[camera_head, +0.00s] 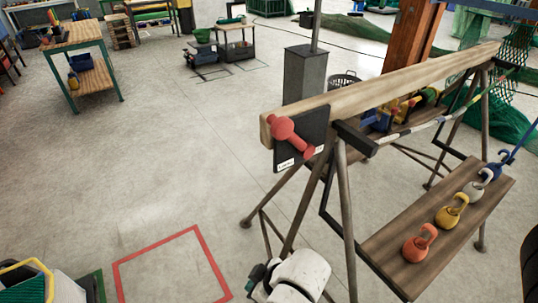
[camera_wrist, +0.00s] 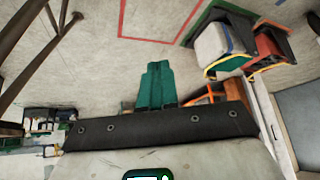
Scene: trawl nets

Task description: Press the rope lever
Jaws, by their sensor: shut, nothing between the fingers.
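The rope lever (camera_head: 291,136) is a red handle with rounded ends. It slants across a dark plate (camera_head: 316,130) at the near left end of a wooden beam, with a small white label below it. My gripper shows in the wrist view as two green fingers (camera_wrist: 157,68) held together, with nothing between them. In the head view, my white arm is low in the picture, below the lever and well apart from it. The lever is not in the wrist view.
The beam (camera_head: 400,80) rests on splayed metal legs (camera_head: 348,215). A wooden shelf (camera_head: 390,245) on the right bears several coloured kettlebell-like weights (camera_head: 418,245). A red floor outline (camera_head: 165,255) and bins (camera_wrist: 215,45) lie left of my arm. Open floor extends left of the stand.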

